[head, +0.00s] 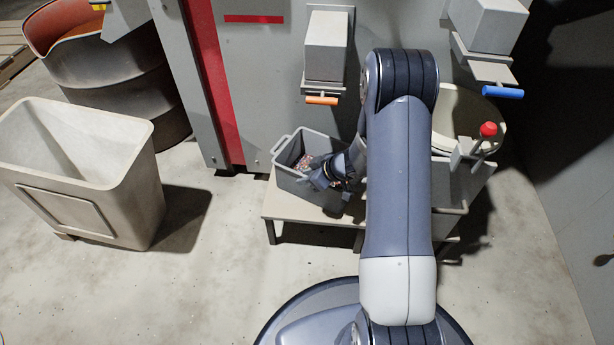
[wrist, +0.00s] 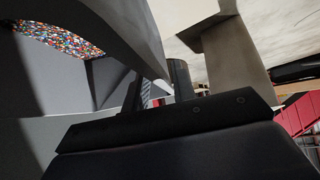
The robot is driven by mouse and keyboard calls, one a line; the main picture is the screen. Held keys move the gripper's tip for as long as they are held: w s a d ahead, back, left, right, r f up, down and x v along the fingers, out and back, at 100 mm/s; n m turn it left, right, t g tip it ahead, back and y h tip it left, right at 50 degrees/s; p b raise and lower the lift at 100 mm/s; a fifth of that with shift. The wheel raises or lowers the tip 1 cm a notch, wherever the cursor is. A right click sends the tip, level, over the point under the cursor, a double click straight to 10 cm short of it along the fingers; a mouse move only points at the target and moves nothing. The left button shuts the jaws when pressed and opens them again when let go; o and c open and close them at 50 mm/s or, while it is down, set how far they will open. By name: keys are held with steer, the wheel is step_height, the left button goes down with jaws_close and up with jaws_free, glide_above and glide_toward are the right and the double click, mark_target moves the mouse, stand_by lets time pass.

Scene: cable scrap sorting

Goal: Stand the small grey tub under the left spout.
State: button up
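The small grey tub (head: 290,183) stands upright on a low bench, below and slightly left of the left spout (head: 326,50), which has an orange handle (head: 322,100). Multicoloured granules show inside the tub. My gripper (head: 322,178) is at the tub's right-hand side, with its dark fingers over the rim. In the wrist view the tub's grey wall (wrist: 125,30) runs down to between the fingertips (wrist: 160,88), with granules behind it. Whether the fingers press on the wall cannot be told.
The bench (head: 290,212) continues right behind my arm. A right spout has a blue handle (head: 502,92); a red knob (head: 488,129) stands below it beside a pale round container (head: 460,105). A large pale bin (head: 85,165) and a rusty drum (head: 110,75) stand left. Front floor is open.

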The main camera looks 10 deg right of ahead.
steer(key=shift+r+p, duration=0.25)
steer(key=shift+p, duration=0.1)
steer(key=p+v, duration=0.2)
steer(key=v, duration=1)
steer(key=shift+p, duration=0.35)
